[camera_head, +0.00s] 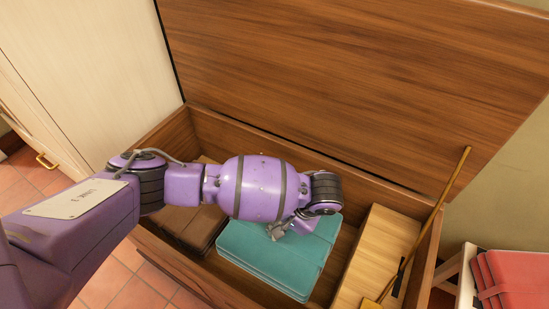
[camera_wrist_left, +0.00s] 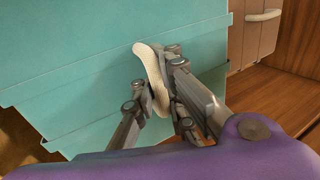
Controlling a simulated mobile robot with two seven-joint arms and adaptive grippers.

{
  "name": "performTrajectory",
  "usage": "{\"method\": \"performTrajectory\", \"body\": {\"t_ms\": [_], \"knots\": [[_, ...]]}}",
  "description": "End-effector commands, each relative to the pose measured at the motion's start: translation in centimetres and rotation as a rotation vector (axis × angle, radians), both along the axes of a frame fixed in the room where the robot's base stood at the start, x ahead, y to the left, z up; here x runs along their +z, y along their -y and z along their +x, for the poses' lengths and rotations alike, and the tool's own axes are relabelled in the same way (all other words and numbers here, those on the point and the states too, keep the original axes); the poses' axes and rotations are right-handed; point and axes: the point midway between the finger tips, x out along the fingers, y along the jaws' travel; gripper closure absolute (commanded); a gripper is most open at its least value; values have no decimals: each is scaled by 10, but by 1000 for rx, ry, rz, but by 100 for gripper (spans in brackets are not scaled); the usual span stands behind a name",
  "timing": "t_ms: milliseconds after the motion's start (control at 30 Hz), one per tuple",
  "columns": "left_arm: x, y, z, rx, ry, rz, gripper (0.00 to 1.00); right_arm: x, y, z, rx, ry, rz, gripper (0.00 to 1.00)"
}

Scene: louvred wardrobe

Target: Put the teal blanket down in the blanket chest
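The teal blanket (camera_head: 282,259) is a flat folded stack inside the open wooden blanket chest (camera_head: 190,283), near its middle. My left gripper (camera_head: 288,228) reaches down over the blanket's far part. In the left wrist view, its fingers (camera_wrist_left: 157,84) close from both sides on a cream strap-like handle (camera_wrist_left: 149,62) on the teal blanket (camera_wrist_left: 75,65). The arm hides part of the blanket in the head view. I cannot tell whether its underside touches the chest floor. My right gripper is not in view.
A brown folded item (camera_head: 192,226) lies left of the blanket in the chest. A pale wooden box (camera_head: 378,256) stands to the right. A brass lid stay (camera_head: 447,190) runs up to the raised lid (camera_head: 360,80). Red folded fabric (camera_head: 515,280) sits outside, right.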

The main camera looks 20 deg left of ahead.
Motion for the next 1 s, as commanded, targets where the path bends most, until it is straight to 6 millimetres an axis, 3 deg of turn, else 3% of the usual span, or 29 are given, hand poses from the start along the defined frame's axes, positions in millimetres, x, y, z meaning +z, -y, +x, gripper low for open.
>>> {"method": "performTrajectory", "body": {"t_ms": [200, 367, 667, 967, 1000], "knots": [[-35, 0, 1, 1, 1, 1, 100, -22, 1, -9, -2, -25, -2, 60], [-45, 0, 1, 0, 3, -1, 100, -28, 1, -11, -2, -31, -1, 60], [-87, 0, 1, 0, 2, 1, 100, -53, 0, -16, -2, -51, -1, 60], [-87, 0, 2, 1, 5, -1, 100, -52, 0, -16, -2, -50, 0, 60], [-88, 0, 0, 1, 3, -1, 90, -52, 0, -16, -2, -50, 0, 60]]}}
